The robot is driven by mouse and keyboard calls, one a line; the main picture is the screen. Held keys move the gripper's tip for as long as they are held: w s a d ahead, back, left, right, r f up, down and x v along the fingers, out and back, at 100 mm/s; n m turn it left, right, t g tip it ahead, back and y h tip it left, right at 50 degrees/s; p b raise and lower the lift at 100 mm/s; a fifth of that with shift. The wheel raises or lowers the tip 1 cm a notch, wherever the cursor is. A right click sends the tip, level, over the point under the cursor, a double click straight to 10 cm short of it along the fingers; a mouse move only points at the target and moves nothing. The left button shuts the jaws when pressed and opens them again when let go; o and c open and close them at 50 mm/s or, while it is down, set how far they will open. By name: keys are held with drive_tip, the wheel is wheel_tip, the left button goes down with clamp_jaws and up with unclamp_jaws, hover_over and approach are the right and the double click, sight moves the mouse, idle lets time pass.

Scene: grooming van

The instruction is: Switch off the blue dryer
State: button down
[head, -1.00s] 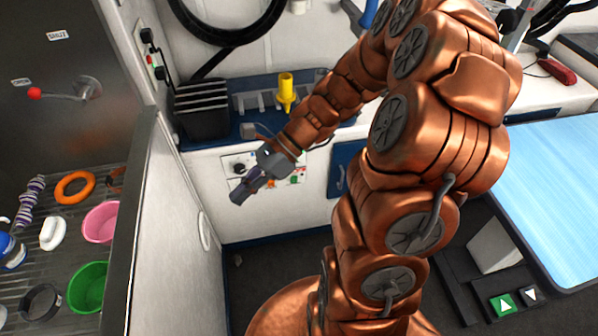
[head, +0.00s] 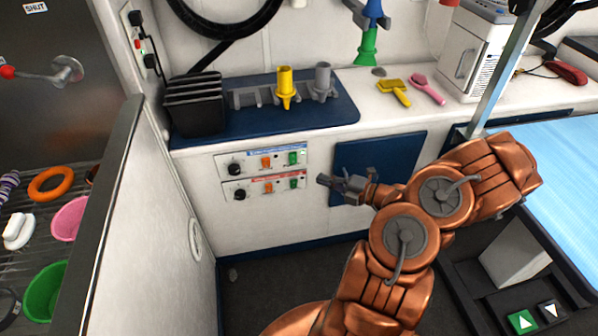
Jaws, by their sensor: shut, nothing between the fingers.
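Two control strips sit on the white cabinet front in the head view. The upper strip, with blue lettering (head: 263,160), has a black knob (head: 235,169), an orange switch (head: 266,162) and a green switch (head: 294,157). The lower strip, with red lettering (head: 262,188), has the same layout. Label text and switch positions are too small to read. My gripper (head: 325,188) is shut and empty, just right of the lower strip, in front of the dark blue door (head: 376,163). It hides neither strip.
A blue counter (head: 335,112) above the strips holds black slotted bins (head: 195,105), a yellow nozzle (head: 286,85) and a grey nozzle (head: 322,82). A white partition (head: 150,200) stands to the left. A blue-topped table (head: 560,170) is at the right.

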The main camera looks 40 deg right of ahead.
drive_tip(key=shift+s+d+f+m+t+h, duration=0.15)
drive_tip(key=shift+s+d+f+m+h, duration=0.05)
drive_tip(key=shift+d+f+m+h, duration=0.2)
drive_tip(key=shift+s+d+f+m+t+h, duration=0.2)
drive_tip(key=shift+d+f+m, duration=0.1)
drive_tip(key=shift+d+f, duration=0.15)
drive_tip(key=shift+w+a, duration=0.1)
drive_tip(key=shift+w, duration=0.05)
approach(293, 158)
drive_tip(key=w+a+f, duration=0.2)
drive_tip(key=w+a, duration=0.2)
drive_tip(key=w, duration=0.1)
drive_tip(key=shift+w+d, duration=0.25)
drive_tip(key=shift+w, duration=0.25)
